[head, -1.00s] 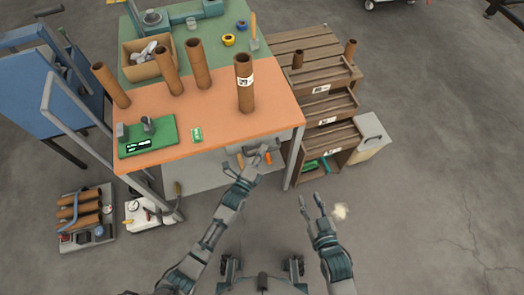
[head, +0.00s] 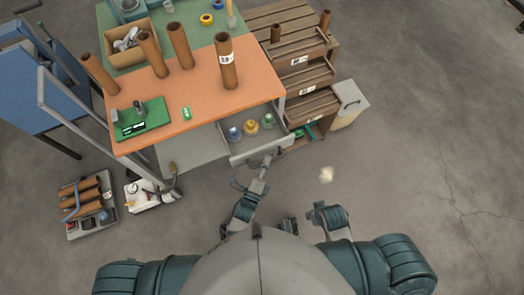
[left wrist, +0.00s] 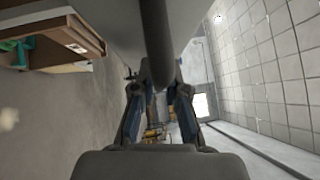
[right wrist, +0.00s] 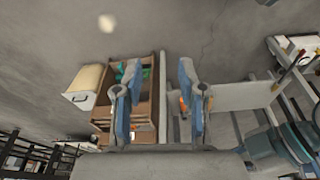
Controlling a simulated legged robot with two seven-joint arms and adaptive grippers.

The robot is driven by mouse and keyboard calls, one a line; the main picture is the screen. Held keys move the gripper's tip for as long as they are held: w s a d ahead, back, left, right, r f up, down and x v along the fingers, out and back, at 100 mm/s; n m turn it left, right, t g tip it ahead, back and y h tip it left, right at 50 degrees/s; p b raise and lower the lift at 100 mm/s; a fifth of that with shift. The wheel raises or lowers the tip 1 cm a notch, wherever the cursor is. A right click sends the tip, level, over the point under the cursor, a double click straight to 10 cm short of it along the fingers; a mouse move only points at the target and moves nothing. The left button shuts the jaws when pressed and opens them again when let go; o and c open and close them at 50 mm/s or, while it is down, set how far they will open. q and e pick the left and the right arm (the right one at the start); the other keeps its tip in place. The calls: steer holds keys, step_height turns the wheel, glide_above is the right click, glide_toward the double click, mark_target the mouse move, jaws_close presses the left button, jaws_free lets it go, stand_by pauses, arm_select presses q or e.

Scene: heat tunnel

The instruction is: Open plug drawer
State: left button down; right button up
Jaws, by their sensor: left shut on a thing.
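The plug drawer (head: 238,158) is pulled out from under the orange tabletop in the head view. Plugs stand inside it: a yellow plug (head: 251,127) with blue plugs (head: 267,121) on either side. My left gripper (head: 270,156) is shut on the drawer's handle at the drawer front. In the left wrist view, the dark handle bar (left wrist: 158,45) runs between the fingers of my left gripper (left wrist: 160,88). My right gripper (right wrist: 160,78) is open and empty, apart from the furniture. In the head view it is partly hidden by my arm.
The orange workbench (head: 190,108) carries brown tubes (head: 226,62) and a green board (head: 141,119). A wooden shelf unit (head: 300,78) stands right of the drawer, with a beige bin (head: 350,103) beside it. A crate of tubes (head: 110,205) is on the left floor.

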arm_select(q)
steer(key=shift+s+d+f, duration=0.15)
steer(key=shift+s+f, duration=0.15)
steer(key=shift+s, duration=0.45)
steer(key=c, duration=1.2)
jaws_free()
steer(key=shift+w, duration=0.1)
steer(key=shift+r, duration=0.1)
steer(key=v, duration=1.2)
steer(key=shift+r, duration=0.1)
